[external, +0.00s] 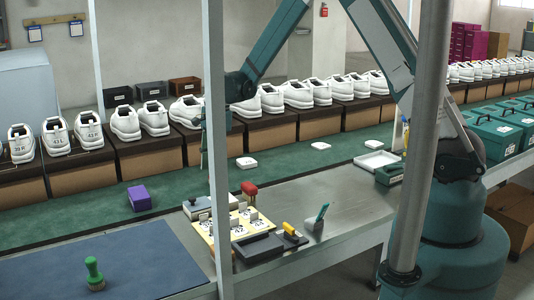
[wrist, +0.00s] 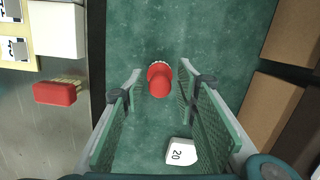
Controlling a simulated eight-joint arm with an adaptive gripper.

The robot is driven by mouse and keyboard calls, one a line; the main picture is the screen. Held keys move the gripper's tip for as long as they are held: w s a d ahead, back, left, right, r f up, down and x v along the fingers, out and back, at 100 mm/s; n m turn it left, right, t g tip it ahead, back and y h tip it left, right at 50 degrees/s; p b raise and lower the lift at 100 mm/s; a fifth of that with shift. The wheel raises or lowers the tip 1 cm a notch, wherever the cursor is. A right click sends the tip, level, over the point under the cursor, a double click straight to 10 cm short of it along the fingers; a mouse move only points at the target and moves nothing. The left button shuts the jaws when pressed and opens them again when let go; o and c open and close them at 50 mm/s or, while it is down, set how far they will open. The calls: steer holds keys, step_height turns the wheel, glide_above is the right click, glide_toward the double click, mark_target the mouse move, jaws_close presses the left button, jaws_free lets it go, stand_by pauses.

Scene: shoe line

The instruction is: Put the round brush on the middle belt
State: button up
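The round brush (wrist: 160,82) has a red handle and a pale bristle rim. In the wrist view it is over the green belt (wrist: 140,30), handle towards the camera, and seems to stand on it. My gripper (wrist: 161,72) points down with its two green fingers apart, one on each side of the brush. Green shows between each finger and the brush, so I see no contact. In the external view my gripper is mostly hidden by a grey post, above the green belt (external: 90,205); I cannot make out the round brush there.
White shoes on brown boxes (external: 148,158) line the belt's far side. A white block marked 20 (wrist: 182,152) lies close to my gripper. A purple box (external: 139,198) sits further left. A red block-shaped brush (wrist: 55,93) lies on the metal bench. A green-handled tool (external: 94,272) stands on the blue mat.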

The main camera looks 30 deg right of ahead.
steer(key=shift+r, duration=0.1)
stand_by(0.3)
step_height(320, 180, up, 12)
steer(key=d+p, duration=0.1)
steer(key=shift+d, duration=0.2)
stand_by(0.4)
stand_by(0.5)
steer(key=shift+r, duration=0.1)
steer(key=s+d+r+n+t, duration=0.2)
steer(key=s+d+r+n, duration=0.3)
steer(key=s+r, duration=0.45)
steer(key=s+d+r+n+t, duration=0.2)
steer(key=s+d+r+n, duration=0.1)
steer(key=s+d+r, duration=0.6)
steer(key=s+d+n+t, duration=0.1)
steer(key=s+d+n, duration=0.1)
steer(key=s, duration=0.5)
steer(key=s+d+r+n+t+h, duration=0.1)
steer(key=s+d+n, duration=0.2)
steer(key=s, duration=0.3)
steer(key=s+d+r+n+t, duration=0.1)
steer(key=s+d+n, duration=0.1)
steer(key=s, duration=0.5)
steer(key=shift+s+d+n, duration=0.25)
steer(key=shift+s+n, duration=0.1)
steer(key=shift+n, duration=0.45)
